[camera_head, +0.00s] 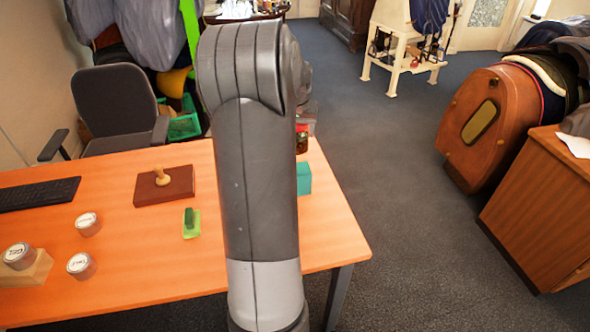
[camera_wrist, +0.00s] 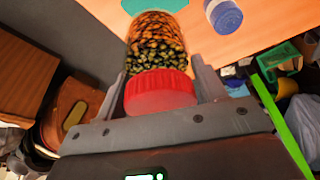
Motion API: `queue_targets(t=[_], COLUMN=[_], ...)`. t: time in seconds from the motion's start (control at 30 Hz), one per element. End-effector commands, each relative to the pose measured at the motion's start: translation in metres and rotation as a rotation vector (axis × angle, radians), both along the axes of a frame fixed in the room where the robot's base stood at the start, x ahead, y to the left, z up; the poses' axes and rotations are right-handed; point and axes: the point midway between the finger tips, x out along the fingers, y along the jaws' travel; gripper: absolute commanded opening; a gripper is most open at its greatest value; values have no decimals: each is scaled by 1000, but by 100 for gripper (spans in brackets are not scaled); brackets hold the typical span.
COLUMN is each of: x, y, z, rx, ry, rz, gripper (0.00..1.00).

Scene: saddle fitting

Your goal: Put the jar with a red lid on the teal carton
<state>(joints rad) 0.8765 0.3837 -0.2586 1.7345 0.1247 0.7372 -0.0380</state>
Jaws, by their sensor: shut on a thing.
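The jar with a red lid (camera_wrist: 157,45) is held between the two fingers of my gripper (camera_wrist: 163,82). It is glass with yellow and dark green contents, and its red lid is nearest the wrist camera. In the head view a small part of the jar (camera_head: 302,141) shows past my arm, above the teal carton (camera_head: 304,178) in the picture. The carton stands near the table's right edge, partly hidden by my arm. In the wrist view the teal carton (camera_wrist: 154,5) shows just beyond the jar's far end. I cannot tell whether they touch.
A blue-lidded container (camera_wrist: 224,16) stands beside the carton in the wrist view. On the orange table (camera_head: 140,255) are a stamp on a brown block (camera_head: 164,187), a green object (camera_head: 191,224), several round tins and a keyboard (camera_head: 38,194). Open floor lies right of the table.

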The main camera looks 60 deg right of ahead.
Motion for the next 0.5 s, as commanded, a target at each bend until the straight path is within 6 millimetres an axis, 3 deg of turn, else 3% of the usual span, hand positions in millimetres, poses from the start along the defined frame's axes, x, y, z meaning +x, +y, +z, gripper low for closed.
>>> queue_targets(t=[0.1, 0.23, 0.37, 0.5], x=[-49, -87, -107, -99], y=[-3, -3, -1, 0], z=[15, 24, 27, 20], rx=[-3, -2, -1, 1], ry=[-2, -1, -1, 0], rz=[-181, -325, -404, -426], gripper=[25, 25, 25, 25])
